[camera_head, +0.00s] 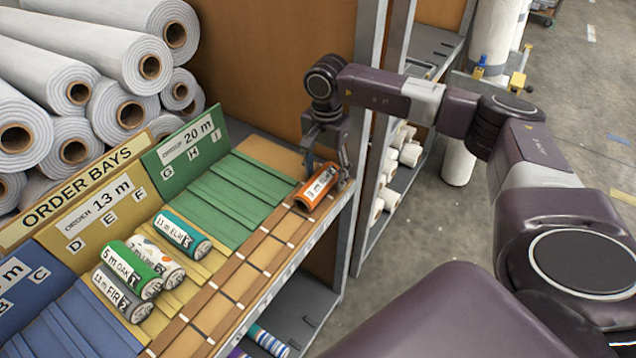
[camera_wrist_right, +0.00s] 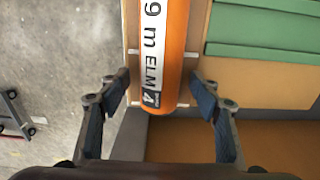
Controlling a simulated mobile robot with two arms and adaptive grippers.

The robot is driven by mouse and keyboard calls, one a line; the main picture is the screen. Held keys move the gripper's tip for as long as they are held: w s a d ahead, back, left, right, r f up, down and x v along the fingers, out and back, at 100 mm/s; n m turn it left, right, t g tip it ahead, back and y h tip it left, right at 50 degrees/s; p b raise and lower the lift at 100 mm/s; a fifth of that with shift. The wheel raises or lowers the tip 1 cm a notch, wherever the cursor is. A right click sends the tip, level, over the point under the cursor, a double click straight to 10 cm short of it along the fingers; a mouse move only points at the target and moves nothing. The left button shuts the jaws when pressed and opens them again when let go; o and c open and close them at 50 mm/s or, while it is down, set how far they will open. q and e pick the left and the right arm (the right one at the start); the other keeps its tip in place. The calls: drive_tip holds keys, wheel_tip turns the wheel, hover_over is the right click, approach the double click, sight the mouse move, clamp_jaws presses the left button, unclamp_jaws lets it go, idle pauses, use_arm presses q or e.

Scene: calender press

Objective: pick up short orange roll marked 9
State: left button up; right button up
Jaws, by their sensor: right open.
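The short orange roll (camera_head: 316,188) lies at the far right end of the brown divided strip along the shelf's front edge. In the right wrist view the orange roll (camera_wrist_right: 172,55) shows a white band reading "9 m ELM" and a dark mark at its near end. My right gripper (camera_head: 327,172) is down at the roll, its fingers open. In the wrist view the fingertips of my right gripper (camera_wrist_right: 160,82) stand on either side of the roll's near end, with a gap on each side. My left gripper is not in view.
Green (camera_head: 150,263), grey (camera_head: 122,292), white patterned and teal (camera_head: 182,234) rolls lie in the yellow order bay. The green bay (camera_head: 235,200) beside the orange roll is empty. A grey shelf post (camera_head: 365,130) stands close to my right gripper. Large white rolls are stacked behind.

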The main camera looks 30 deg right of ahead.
drive_tip(key=c, duration=1.2)
drive_tip(key=shift+c, duration=0.5)
drive_tip(key=shift+r, duration=0.15)
